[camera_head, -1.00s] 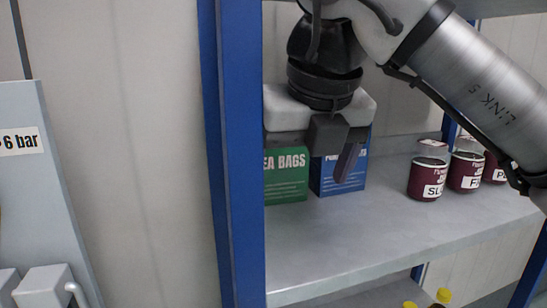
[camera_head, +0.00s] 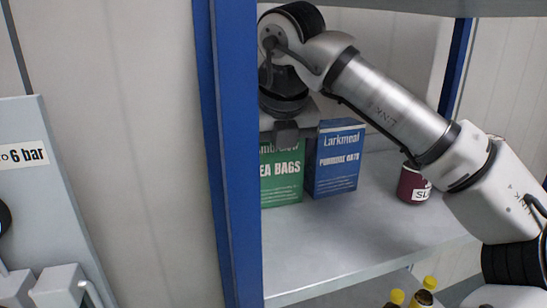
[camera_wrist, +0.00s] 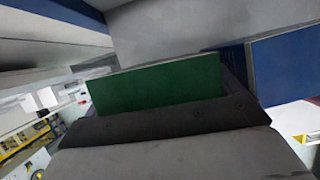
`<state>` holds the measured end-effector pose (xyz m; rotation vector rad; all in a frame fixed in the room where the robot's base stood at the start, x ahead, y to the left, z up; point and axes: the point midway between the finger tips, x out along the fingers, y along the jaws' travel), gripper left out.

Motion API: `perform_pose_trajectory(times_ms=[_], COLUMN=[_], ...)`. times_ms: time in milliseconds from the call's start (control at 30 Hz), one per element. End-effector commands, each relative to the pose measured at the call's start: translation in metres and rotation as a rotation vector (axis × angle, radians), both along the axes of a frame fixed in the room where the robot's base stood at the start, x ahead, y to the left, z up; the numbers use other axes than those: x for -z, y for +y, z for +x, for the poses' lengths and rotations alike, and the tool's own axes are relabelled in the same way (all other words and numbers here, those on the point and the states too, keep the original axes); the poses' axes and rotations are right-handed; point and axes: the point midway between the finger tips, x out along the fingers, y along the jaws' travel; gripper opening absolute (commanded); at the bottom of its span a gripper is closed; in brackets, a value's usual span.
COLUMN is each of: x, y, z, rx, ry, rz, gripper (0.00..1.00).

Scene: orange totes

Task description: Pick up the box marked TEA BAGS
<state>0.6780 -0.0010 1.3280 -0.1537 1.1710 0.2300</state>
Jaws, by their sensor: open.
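The green box marked TEA BAGS (camera_head: 282,178) stands upright on the grey shelf, its left edge hidden by the blue rack post. My gripper (camera_head: 286,135) is at the top of this box, in front of its upper part, and is open. In the wrist view the green box (camera_wrist: 158,84) shows as a plain green face just beyond the dark gripper body (camera_wrist: 165,125). The fingertips are mostly hidden there, and I cannot tell whether they touch the box.
A dark red jar (camera_head: 411,186) is farther right. The blue post (camera_head: 232,150) is close on the left. The shelf (camera_head: 350,235) is clear in front.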

Motion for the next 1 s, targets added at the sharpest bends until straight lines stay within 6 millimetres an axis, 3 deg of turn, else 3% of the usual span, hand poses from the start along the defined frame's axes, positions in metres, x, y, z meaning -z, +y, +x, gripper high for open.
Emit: perform_pose_trajectory(times_ms=[200, 467, 767, 1000], x=[0.001, 0.001, -0.002, -0.017], y=[0.000, 0.000, 0.001, 0.003], z=[0.000, 0.000, -0.001, -0.004], rx=[0.000, 0.000, -0.001, -0.009], ry=[0.000, 0.000, -0.002, -0.003], rz=[0.000, 0.000, 0.000, 0.000], gripper=[0.89, 0.55, 0.55, 0.55])
